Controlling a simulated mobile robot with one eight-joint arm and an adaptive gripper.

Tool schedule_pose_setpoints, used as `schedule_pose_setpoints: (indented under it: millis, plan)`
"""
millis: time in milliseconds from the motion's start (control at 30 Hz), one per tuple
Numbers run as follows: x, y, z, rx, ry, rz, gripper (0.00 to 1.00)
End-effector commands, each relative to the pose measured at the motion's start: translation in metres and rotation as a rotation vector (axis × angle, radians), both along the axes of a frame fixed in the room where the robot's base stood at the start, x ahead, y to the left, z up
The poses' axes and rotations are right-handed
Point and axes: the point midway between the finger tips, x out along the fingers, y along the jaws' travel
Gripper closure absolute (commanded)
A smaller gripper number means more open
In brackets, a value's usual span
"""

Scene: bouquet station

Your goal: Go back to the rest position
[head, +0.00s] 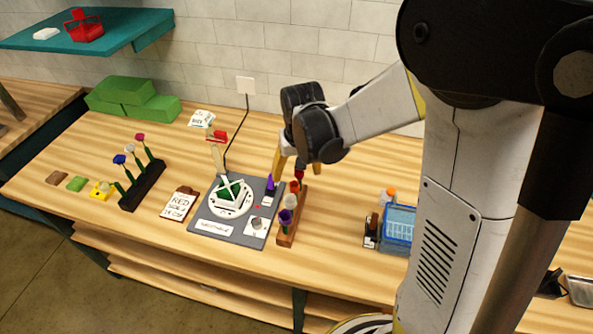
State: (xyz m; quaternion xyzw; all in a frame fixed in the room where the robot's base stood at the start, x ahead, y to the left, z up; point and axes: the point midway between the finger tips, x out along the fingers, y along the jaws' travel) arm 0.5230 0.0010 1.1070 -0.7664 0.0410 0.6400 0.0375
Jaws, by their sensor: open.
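My gripper (289,178) hangs over the right edge of the grey station board (207,240), close to the wooden flower rack (288,236). It is open, and part of it is hidden behind the wrist. A purple flower (270,186) shows right beside the fingers; I cannot tell whether they touch it. The rack holds several flowers, with a dark purple one (285,216) at its near end and a red one near the gripper. A white frame with a green block inside (231,192) stands on the board's round white plate.
Green foam blocks (133,99) lie at the back. A blue basket (399,226) stands right. A teal shelf (130,30) overhangs the back left.

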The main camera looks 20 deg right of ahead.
Motion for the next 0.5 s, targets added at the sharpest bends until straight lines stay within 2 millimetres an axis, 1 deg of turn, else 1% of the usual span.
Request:
schedule_pose_setpoints:
  millis: [333,433,500]
  plan:
    - [0.0,0.0,0.0,0.0,-0.001,0.0,0.22]
    - [-0.004,0.0,0.002,0.0,-0.013,0.003,0.22]
    - [-0.01,0.0,0.006,0.0,-0.031,0.009,0.22]
